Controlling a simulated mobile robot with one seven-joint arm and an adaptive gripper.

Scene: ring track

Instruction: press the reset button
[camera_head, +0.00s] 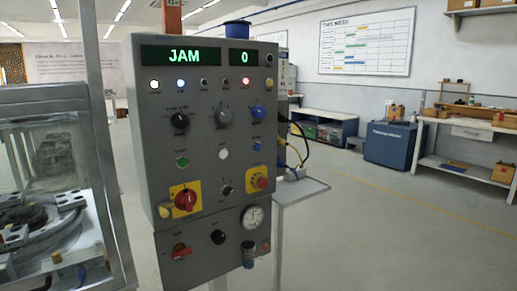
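A grey control panel (212,120) stands upright in the middle of the view. Its green displays read JAM (184,55) and 0 (245,57). A row of push buttons crosses its middle: a green one (182,161), a white one (223,154) and a blue one (257,145). Their labels are too small to read surely, so I cannot tell by text which is the reset button. Below sit a red rotary switch (186,200) on a yellow plate and a red button (260,182) on another yellow plate. My gripper is not in view.
A glass-sided machine (62,200) with a metal frame stands close at the left. A small grey shelf (302,190) juts out at the panel's right. A blue cabinet (390,144) and workbench (470,150) stand farther back. The floor at the right is clear.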

